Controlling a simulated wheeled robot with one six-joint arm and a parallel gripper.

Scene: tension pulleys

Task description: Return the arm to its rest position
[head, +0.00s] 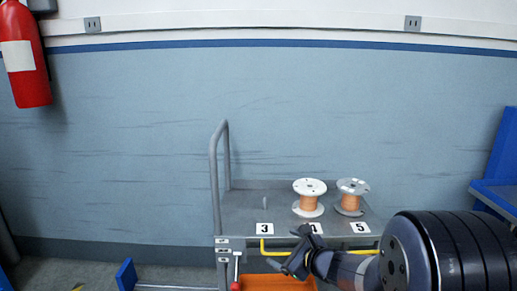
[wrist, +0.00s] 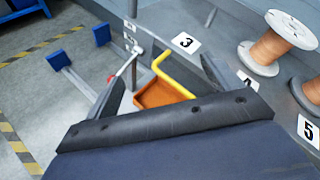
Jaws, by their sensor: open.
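My gripper (head: 295,250) is in front of the front edge of a grey metal cart (head: 240,212) in the head view. It is open, and nothing shows between its fingers. In the wrist view my gripper (wrist: 162,76) has its two fingers apart, with a yellow handle and an orange tray visible beyond them. The dark arm comes in from the lower right of the head view and hides part of the cart's front.
Two copper-wire spools, one at label 4 (head: 309,198) and one at label 5 (head: 351,197), stand on the cart. The place by label 3 (head: 265,229) has a small grey peg. An orange tray (wrist: 160,94) and yellow handle (wrist: 172,77) lie below. Blue structure (head: 498,180) stands right.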

